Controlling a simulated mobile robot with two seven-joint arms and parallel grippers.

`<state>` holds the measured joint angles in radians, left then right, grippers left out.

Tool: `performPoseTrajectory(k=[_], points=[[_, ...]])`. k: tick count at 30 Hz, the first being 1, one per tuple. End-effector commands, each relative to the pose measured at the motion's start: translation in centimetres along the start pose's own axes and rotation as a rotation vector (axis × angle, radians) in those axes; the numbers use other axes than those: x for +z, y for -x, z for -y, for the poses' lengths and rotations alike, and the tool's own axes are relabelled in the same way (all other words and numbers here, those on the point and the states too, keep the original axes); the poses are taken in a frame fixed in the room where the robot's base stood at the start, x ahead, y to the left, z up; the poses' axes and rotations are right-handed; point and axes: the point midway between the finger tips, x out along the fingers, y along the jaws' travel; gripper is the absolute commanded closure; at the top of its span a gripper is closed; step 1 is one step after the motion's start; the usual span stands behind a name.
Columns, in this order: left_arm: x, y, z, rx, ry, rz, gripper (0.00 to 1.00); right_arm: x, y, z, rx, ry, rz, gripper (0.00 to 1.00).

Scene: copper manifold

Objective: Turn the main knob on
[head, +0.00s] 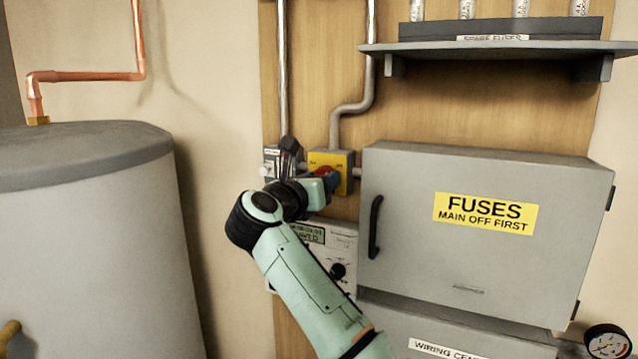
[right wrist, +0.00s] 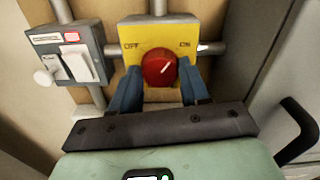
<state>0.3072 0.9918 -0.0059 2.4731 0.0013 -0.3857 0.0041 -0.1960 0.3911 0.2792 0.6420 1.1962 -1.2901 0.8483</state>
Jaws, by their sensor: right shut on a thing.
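The main knob (right wrist: 159,69) is red and round, on a yellow box (right wrist: 150,35) marked OFF at the left and ON at the right. Its white line is tilted to the upper right, toward the ON side. In the head view the red knob (head: 326,172) is partly hidden by my right gripper (head: 328,176). In the right wrist view my right gripper (right wrist: 159,72) has one blue finger on each side of the knob and is shut on it. My left gripper is in neither view.
A grey box with a white switch (right wrist: 75,58) is left of the yellow box. A grey fuse cabinet (head: 480,205) with a black handle stands close on the right, under a shelf (head: 500,48). A large grey tank (head: 90,240) is at the left.

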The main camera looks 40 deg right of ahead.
Motion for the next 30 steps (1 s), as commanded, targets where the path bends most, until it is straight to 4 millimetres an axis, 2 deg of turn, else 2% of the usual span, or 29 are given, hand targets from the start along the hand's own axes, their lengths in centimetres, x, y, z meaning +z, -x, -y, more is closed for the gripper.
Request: performPoseTrajectory(k=[10,26,27,29,30], points=[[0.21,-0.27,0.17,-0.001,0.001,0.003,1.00,0.15,0.00,0.07,0.000,-0.146,0.004,0.85],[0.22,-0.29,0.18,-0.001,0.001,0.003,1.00,0.24,0.01,0.12,0.000,-0.173,0.005,0.85],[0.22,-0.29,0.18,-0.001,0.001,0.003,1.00,0.24,0.01,0.12,0.000,-0.173,0.005,0.51],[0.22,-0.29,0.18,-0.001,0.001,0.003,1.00,0.24,0.01,0.11,0.001,-0.173,0.005,0.32],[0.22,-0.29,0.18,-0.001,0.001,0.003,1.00,0.22,0.01,0.10,0.000,-0.173,0.005,0.29]])
